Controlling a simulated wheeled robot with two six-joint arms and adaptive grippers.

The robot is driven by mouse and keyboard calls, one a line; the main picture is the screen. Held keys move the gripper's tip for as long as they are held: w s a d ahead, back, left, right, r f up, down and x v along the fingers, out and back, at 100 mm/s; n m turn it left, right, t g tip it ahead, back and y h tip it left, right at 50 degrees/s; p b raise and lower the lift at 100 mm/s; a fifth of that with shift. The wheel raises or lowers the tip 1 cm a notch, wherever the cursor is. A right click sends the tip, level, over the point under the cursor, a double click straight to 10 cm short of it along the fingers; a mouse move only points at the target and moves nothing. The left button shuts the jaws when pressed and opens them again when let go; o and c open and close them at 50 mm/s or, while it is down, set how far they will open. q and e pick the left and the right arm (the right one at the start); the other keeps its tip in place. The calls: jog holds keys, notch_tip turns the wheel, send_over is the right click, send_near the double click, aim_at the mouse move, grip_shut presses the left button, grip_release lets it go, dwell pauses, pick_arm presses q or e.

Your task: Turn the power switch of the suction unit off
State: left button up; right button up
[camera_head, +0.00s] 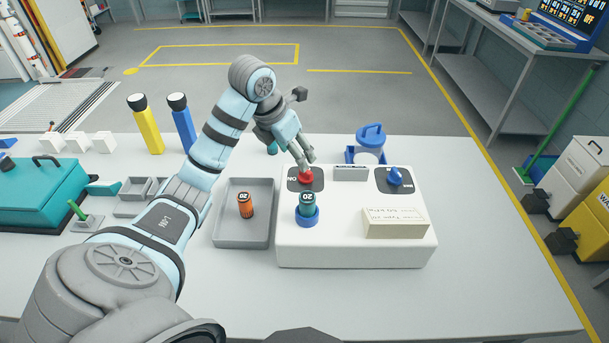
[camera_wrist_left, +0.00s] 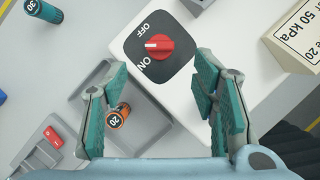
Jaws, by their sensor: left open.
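The suction unit is a white box (camera_head: 300,243) on the table. Its power switch is a red rotary knob (camera_head: 306,178) on a dark plate near the box's back left corner. In the left wrist view the red knob (camera_wrist_left: 160,46) carries a white mark at its left end, near the words OFF and ON; I cannot tell exactly which word it meets. My left gripper (camera_head: 303,163) reaches over from behind with its fingertips close to the knob. In the left wrist view the open fingers (camera_wrist_left: 160,85) are apart and empty, with the knob ahead of them. Contact is unclear.
A blue knob (camera_head: 397,176) and a sloped label block (camera_head: 395,224) stand on the box's right part. A teal cylinder (camera_head: 307,203) stands in a blue ring at the front. A grey tray (camera_head: 232,239) with an orange cylinder (camera_head: 246,205) lies left. The table's front right is clear.

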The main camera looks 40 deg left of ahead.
aim_at(304, 177)
pick_arm(q)
jog(key=x, duration=0.8)
jog(key=shift+w+f, duration=0.1)
jog(key=shift+w, duration=0.2)
jog(key=shift+s, duration=0.2)
jog(key=shift+c, duration=1)
jog(key=c, duration=1)
